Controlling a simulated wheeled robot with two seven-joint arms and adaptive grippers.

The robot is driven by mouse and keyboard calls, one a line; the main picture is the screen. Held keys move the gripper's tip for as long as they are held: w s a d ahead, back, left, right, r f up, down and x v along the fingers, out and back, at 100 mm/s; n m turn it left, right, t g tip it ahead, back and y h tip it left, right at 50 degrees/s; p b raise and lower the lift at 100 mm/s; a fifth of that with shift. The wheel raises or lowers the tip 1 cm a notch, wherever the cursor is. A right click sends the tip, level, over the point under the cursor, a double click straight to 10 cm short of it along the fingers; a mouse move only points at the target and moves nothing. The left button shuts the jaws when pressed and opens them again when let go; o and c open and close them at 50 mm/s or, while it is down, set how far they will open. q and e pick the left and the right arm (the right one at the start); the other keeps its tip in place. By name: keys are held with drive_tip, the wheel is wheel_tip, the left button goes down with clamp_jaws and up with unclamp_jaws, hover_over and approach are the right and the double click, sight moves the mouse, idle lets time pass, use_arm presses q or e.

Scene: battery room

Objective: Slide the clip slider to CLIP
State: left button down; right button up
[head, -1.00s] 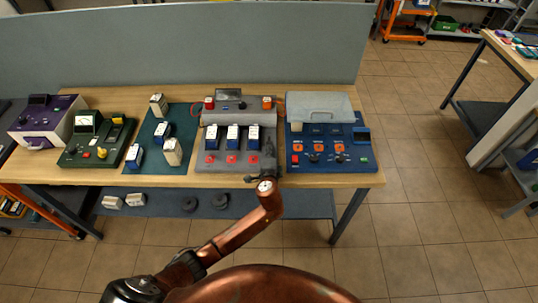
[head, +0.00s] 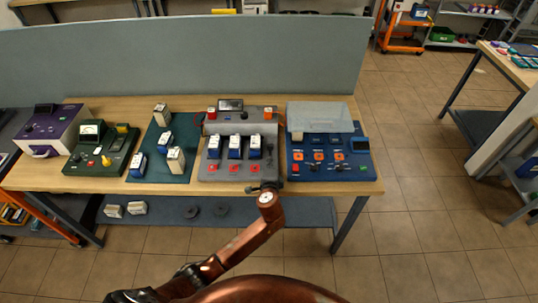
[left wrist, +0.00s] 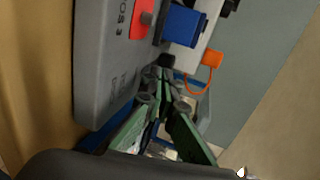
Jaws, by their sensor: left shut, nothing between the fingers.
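The grey charging station (head: 212,172) stands on the wooden bench, with three blue-and-white batteries (head: 235,147) and red buttons (head: 233,168) in front of them. I cannot clearly make out the clip slider or its CLIP mark. My left gripper (head: 262,188) is at the station's front right edge, shut and empty. In the left wrist view its green-padded fingers (left wrist: 164,88) converge beside the grey station's panel (left wrist: 105,60), near a red button (left wrist: 142,22) and a blue battery (left wrist: 184,25). Contact cannot be told. My right gripper is not in view.
A blue station (head: 333,182) with a pale cover (head: 318,116) stands close on the right. A teal mat (head: 150,172) with batteries, a green unit (head: 88,168) and a purple unit (head: 52,127) are on the left. A grey partition (head: 190,60) closes off the back.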

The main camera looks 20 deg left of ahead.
use_arm(q)
drive_tip(key=v, duration=0.7)
drive_tip(key=shift+s+d, duration=0.25)
drive_tip(key=shift+s+d+r+p, duration=0.1)
drive_tip(key=shift+s+p, duration=0.2)
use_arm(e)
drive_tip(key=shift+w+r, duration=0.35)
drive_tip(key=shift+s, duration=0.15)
